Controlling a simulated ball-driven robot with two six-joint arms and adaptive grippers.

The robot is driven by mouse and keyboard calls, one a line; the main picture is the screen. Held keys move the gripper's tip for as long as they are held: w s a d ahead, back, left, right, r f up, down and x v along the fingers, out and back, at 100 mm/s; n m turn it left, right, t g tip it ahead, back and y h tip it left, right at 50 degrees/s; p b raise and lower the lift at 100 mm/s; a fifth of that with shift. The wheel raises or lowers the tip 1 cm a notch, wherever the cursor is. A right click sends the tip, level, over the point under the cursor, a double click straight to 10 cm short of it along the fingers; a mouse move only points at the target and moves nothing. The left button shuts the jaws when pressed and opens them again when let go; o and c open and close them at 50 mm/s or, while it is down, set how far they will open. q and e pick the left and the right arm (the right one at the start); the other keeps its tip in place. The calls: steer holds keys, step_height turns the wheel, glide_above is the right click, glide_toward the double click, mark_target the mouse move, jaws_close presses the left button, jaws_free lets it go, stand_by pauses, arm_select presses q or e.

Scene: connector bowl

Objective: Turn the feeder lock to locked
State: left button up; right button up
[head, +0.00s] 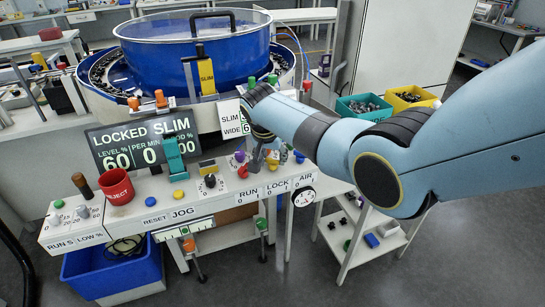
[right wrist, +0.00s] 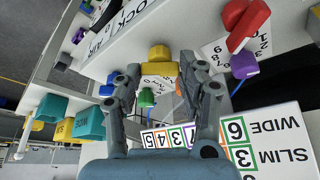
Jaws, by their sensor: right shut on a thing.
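The control panel (head: 130,215) runs along the front of the feeder, with RUN, LOCK and AIR labels at its right end. Its display (head: 140,145) reads LOCKED SLIM. My right gripper (head: 257,167) reaches down to the panel just above the RUN and LOCK labels. In the right wrist view my right gripper (right wrist: 160,68) is shut on a yellow knob (right wrist: 159,70) standing over a white numbered plate. The fingers hide most of that knob in the head view, and I cannot tell its exact pointing. My left gripper is not in view.
A red REJECT cup (head: 118,186) sits further left. The blue feeder bowl (head: 205,55) rises behind. A blue bin (head: 110,270) is below the panel.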

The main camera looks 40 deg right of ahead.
steer(key=shift+m+g, duration=0.3)
steer(key=shift+m, duration=0.4)
steer(key=o, duration=1.2)
steer(key=shift+c, duration=0.2)
steer(key=v, duration=1.2)
steer(key=shift+a, duration=0.2)
steer(key=shift+w, duration=0.15)
